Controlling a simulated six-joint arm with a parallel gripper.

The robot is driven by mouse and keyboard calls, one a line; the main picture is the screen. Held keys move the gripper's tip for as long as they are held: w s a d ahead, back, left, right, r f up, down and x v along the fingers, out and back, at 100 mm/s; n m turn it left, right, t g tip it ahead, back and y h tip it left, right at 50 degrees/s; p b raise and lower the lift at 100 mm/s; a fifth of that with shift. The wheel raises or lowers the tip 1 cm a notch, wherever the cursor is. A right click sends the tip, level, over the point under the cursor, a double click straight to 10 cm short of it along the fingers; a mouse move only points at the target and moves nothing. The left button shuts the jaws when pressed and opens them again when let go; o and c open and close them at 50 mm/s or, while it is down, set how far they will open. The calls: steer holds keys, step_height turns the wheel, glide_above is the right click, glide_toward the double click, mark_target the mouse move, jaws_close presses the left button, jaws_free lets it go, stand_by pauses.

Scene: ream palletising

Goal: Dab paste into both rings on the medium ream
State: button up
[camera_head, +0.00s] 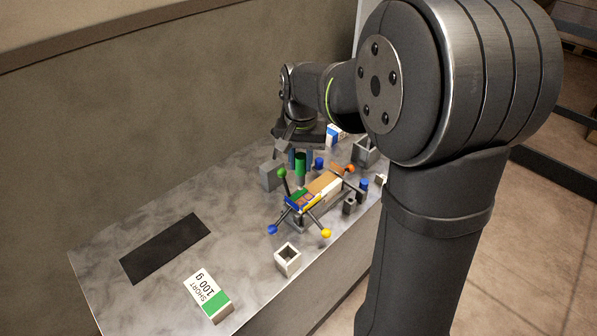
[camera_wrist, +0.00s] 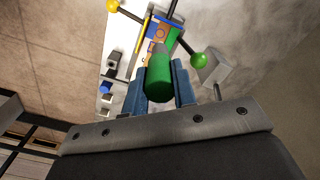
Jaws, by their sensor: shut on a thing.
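My gripper (camera_head: 300,160) has blue fingers shut on a green cylinder (camera_head: 300,170), held upright. In the wrist view the green cylinder (camera_wrist: 159,75) sits between both fingers and points toward a tan block. That block, apparently the medium ream (camera_head: 325,186), lies in a stand with coloured ball-ended arms, and its near end has green, blue and yellow patches. The ream (camera_wrist: 158,32) shows partly behind the cylinder in the wrist view. The cylinder is behind and left of the ream in the head view. The rings are too small to make out clearly.
A green ball (camera_head: 282,173), a blue ball (camera_head: 272,230), a yellow ball (camera_head: 326,233) and an orange ball (camera_head: 350,168) surround the ream. A grey block (camera_head: 269,176), a white open box (camera_head: 287,259) and a SHORT ream (camera_head: 208,295) stand nearby. A dark mat (camera_head: 165,248) lies bare at left.

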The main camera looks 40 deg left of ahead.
mark_target(301, 177)
stand_by(0.3)
steer(key=shift+f, duration=2.4)
steer(key=shift+f, duration=0.65)
steer(key=shift+r, duration=0.1)
steer(key=shift+r, duration=2.45)
steer(key=w, duration=0.1)
steer(key=w+r, duration=0.1)
steer(key=w, duration=0.1)
steer(key=shift+w, duration=0.15)
